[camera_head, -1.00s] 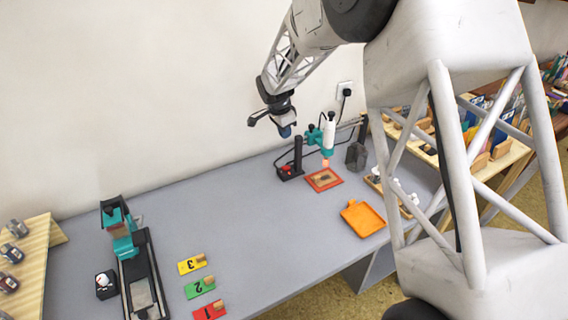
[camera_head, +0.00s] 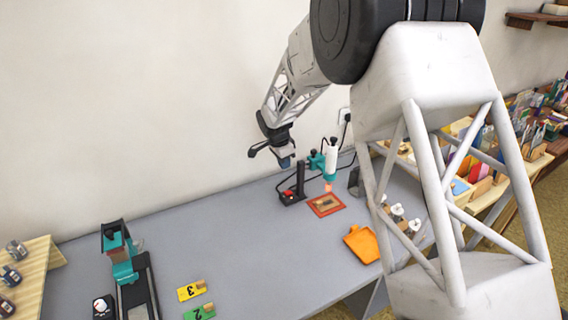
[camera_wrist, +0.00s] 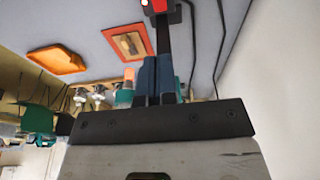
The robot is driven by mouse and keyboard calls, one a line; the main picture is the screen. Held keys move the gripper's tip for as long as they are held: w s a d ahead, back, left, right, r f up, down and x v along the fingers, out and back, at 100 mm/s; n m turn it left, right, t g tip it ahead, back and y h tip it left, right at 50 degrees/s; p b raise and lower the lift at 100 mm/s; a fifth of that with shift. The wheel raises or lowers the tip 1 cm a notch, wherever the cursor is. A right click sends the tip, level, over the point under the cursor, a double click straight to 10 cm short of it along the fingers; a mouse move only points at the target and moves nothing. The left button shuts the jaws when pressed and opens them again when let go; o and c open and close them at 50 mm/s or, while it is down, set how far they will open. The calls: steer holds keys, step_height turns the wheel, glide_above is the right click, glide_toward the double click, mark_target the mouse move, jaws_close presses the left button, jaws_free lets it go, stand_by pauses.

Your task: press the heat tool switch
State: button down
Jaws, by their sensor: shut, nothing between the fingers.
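The heat tool (camera_head: 331,160) is white and teal, with a copper-coloured nozzle, held upright on a black stand. The switch (camera_head: 288,194) is a small red part on the black base at the foot of the post. It also shows in the wrist view as a red and white piece (camera_wrist: 160,5) at the top edge, partly cut off. My gripper (camera_head: 285,163) is in the air above and slightly left of the switch, apart from it. In the wrist view its dark blue fingers (camera_wrist: 159,78) are together and empty, pointing toward the switch base.
A red-framed mat (camera_head: 326,205) with a small block lies below the nozzle. An orange tray (camera_head: 361,244) is nearer the front edge. A black cable runs behind the stand. A teal stamping press (camera_head: 122,265) and yellow number card (camera_head: 191,290) stand left; the grey table between is clear.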

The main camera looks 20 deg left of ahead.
glide_toward(291, 192)
steer(key=f, duration=0.5)
steer(key=shift+w+f, duration=0.2)
steer(key=shift+w, duration=0.05)
steer(key=shift+s+a+f, duration=0.1)
steer(key=shift+f, duration=0.6)
steer(key=shift+s+a+f, duration=0.1)
steer(key=shift+f+t+h, duration=0.2)
steer(key=shift+t+h, duration=0.1)
steer(key=shift+h, duration=0.1)
steer(key=shift+w+d+r, duration=0.25)
steer(key=shift+w+d, duration=0.25)
steer(key=shift+d, duration=0.05)
steer(key=shift+r, duration=0.1)
